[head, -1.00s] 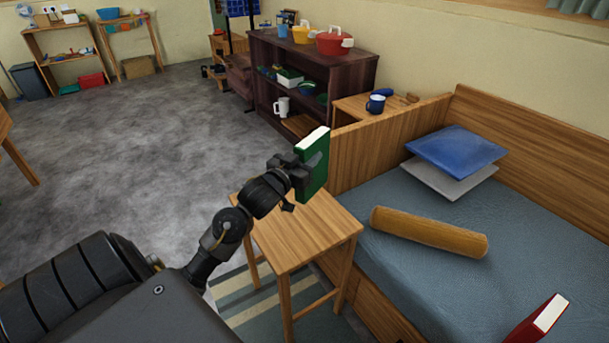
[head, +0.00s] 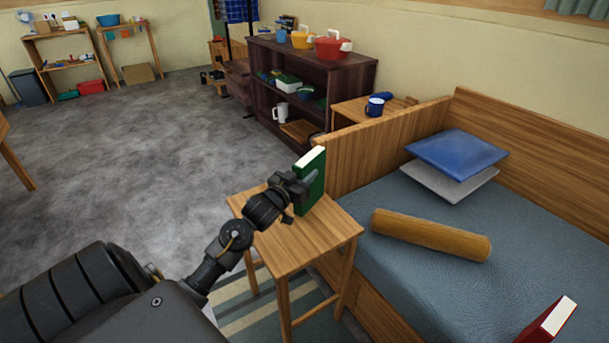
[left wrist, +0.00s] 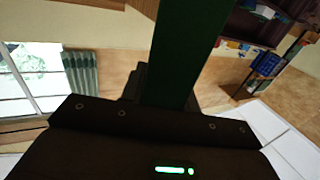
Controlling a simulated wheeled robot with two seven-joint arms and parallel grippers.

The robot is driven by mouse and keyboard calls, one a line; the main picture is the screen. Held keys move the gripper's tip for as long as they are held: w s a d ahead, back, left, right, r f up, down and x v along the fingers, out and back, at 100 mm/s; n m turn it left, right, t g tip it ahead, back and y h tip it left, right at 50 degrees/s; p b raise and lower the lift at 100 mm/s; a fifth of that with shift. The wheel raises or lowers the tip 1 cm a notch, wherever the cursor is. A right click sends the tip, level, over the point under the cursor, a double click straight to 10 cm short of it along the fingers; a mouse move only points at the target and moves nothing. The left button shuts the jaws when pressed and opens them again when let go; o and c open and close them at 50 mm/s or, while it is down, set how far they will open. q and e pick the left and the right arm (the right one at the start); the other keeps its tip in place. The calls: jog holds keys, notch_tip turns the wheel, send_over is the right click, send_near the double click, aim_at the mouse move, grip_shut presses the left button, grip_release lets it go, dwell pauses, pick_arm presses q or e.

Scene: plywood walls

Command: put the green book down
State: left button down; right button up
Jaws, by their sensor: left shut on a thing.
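The green book (head: 311,191) stands upright in my left gripper (head: 303,184), its white page edge facing up. My left gripper is shut on it. The book is over the small wooden stool-like table (head: 316,236), near its back edge; I cannot tell whether its bottom touches the top. In the left wrist view the green book (left wrist: 183,55) rises from the gripper as a dark green band. My right gripper is not in view.
The bare front part of the table top is clear. To the right is a bed (head: 400,275) with a wooden headboard panel, a mustard bolster (head: 430,234), cushions (head: 455,155) and a red book (head: 548,322). A dark shelf (head: 325,78) stands behind.

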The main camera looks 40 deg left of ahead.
pick_arm(q)
jog(key=c, duration=1)
grip_release()
jog(key=shift+c, duration=0.2)
jog(key=shift+s+r, duration=0.1)
jog(key=s+d+p, duration=0.1)
jog(key=s, duration=1)
jog(key=shift+s, duration=0.4)
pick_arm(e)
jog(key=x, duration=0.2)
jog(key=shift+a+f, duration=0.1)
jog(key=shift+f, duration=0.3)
pick_arm(q)
jog(key=shift+d, duration=0.1)
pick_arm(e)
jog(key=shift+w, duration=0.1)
